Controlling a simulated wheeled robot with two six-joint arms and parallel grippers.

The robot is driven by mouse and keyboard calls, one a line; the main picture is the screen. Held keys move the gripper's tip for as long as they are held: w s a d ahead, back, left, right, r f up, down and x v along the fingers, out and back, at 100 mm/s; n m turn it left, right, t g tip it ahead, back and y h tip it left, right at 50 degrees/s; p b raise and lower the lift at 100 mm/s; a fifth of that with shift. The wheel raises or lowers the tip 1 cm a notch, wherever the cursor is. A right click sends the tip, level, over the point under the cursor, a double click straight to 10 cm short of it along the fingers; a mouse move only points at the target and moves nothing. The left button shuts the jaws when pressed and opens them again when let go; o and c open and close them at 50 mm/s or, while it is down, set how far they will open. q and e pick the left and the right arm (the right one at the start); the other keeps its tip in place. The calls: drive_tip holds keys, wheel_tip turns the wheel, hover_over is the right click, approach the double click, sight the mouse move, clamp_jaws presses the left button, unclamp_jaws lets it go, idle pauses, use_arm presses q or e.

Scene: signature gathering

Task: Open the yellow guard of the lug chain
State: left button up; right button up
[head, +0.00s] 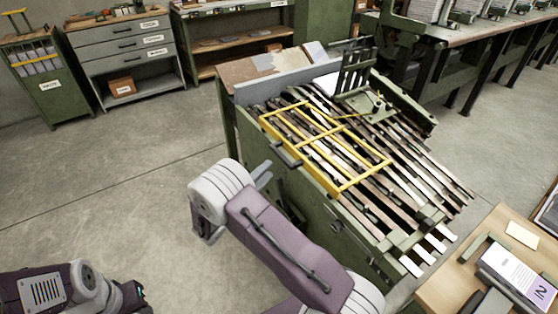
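The yellow guard (345,131) is a barred frame lying flat over the lug chain (411,165), whose dark and pale slats run down towards the front right. A dark handle (286,155) sits on the guard's near left edge. My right gripper (267,173) is just left of and below this handle, apart from it, with its two grey fingers seeming spread and empty. My wrist hides part of it. My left gripper (134,297) is low at the lower left, far from the guard, and its fingers are not clear.
The green machine body (338,222) stands below the chain. A wooden table (451,285) with a printed stack (515,272) is at the lower right. Grey drawers (123,50) and a green cabinet (48,85) stand at the back left. The floor left of the machine is clear.

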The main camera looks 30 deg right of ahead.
sight(280, 158)
drive_tip(key=b+x, duration=0.2)
drive_tip(key=x, duration=0.6)
drive_tip(key=shift+w+d+f, duration=0.1)
drive_tip(key=shift+w+d, duration=0.25)
drive_tip(key=shift+d, duration=0.2)
clamp_jaws()
idle(0.8)
